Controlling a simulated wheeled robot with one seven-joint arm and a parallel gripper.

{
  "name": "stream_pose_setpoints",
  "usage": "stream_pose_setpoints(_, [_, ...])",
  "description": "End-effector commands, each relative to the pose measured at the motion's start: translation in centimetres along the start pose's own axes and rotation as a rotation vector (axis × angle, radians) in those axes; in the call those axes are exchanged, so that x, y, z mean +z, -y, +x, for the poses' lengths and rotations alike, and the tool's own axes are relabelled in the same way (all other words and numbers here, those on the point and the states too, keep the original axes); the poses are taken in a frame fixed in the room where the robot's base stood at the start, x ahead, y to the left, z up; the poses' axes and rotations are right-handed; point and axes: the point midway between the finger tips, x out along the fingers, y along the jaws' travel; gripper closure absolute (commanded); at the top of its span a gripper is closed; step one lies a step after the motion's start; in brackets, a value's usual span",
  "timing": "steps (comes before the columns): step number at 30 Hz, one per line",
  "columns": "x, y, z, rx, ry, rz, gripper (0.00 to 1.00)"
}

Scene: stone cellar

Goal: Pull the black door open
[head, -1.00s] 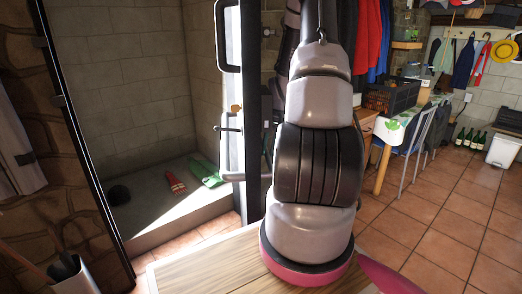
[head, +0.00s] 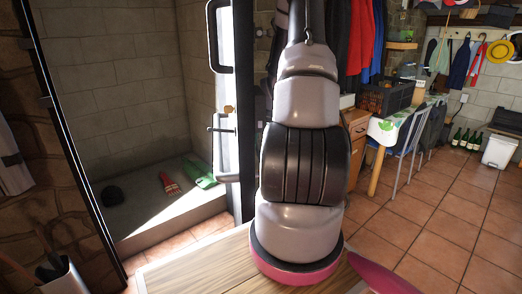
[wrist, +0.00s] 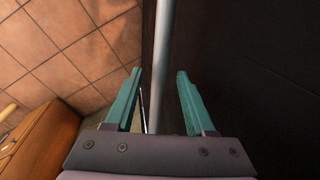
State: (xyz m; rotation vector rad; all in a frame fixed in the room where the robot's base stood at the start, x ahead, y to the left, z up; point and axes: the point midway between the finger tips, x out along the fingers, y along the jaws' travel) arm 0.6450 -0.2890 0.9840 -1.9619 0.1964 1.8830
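The black door (head: 263,120) stands nearly edge-on in the head view, behind and left of my arm. Its pale edge carries black pull handles and a small lever (head: 222,129). In the wrist view a dark, flat surface (wrist: 255,60), apparently the door, fills the right side. A grey metal bar (wrist: 163,50) runs upright beside it. My gripper (wrist: 158,73) is open, with its teal fingers on either side of the bar. Gaps show between bar and fingers. My arm hides the gripper in the head view.
Left of the door is a doorway to a stone recess with a raised ledge (head: 165,222) holding a red brush (head: 170,184) and green item. A wooden surface (head: 190,272) is in front. Right, a table and chair (head: 408,140) stand beyond open tiled floor.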

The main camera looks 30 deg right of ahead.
Motion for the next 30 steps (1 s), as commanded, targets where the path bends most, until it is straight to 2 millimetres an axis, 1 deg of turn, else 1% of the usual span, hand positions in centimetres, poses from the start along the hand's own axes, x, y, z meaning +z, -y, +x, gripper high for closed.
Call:
stream_pose_setpoints(5, [0.0,0.0,-0.1,0.000,0.000,0.001,0.45])
stream_pose_setpoints(8, [0.0,0.0,-1.0,0.001,-0.001,0.000,0.45])
stream_pose_setpoints(11, [-0.1,-0.1,-2.6,0.001,-0.003,0.000,0.45])
stream_pose_setpoints(18, [-0.1,-0.1,-7.5,0.001,-0.004,0.001,0.45])
stream_pose_setpoints(21, [-0.1,-0.1,-9.1,0.001,-0.002,0.000,0.45])
stream_pose_setpoints(25, [-0.1,-0.1,-10.4,0.001,-0.002,0.000,0.45])
stream_pose_setpoints(30, [0.0,0.0,-10.8,0.000,0.001,0.000,0.45])
